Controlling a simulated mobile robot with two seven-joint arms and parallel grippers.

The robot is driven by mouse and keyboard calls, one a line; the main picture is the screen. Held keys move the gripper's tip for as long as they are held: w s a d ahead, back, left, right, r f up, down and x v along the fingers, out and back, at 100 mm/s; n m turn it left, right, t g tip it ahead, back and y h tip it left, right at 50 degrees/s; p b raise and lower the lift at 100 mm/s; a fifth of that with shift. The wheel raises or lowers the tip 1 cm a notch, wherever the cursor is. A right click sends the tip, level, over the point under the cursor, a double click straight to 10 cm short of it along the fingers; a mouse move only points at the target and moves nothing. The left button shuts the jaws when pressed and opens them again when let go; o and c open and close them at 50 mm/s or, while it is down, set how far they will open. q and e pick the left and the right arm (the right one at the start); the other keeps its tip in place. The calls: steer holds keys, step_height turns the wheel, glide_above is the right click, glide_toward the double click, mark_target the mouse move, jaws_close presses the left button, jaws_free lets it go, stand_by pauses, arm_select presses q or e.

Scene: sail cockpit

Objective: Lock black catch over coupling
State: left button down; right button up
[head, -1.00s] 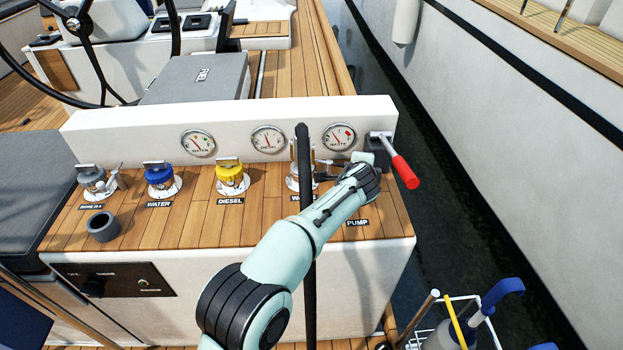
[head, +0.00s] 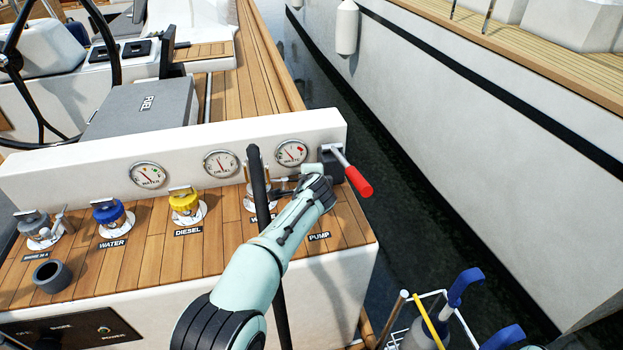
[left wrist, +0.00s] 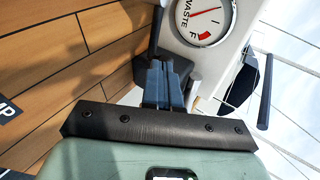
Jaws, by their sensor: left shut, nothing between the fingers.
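The metal coupling (head: 258,187) stands on the wooden deck below the right-hand gauge, with a black hose (head: 257,170) rising from it. My left arm reaches up from the bottom, and its gripper (head: 284,186) is just right of the coupling, pointing left. In the left wrist view its fingers (left wrist: 160,82) are shut and empty. A slim black piece (left wrist: 155,32) shows just beyond the fingertips; I cannot tell whether it is the catch or whether they touch. The catch's position is not clear in the head view. My right gripper is not in view.
A pump lever with a red handle (head: 358,181) stands close right of my wrist. Yellow (head: 186,203), blue (head: 110,213) and grey (head: 37,226) fittings and a loose grey cup (head: 52,276) are to the left. The gauge panel (head: 95,172) rises behind. Water lies right.

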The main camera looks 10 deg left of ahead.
arm_select(q)
steer(key=v, duration=1.3)
steer(key=shift+s+p, duration=0.15)
steer(key=shift+p, duration=0.15)
steer(key=shift+r, duration=0.1)
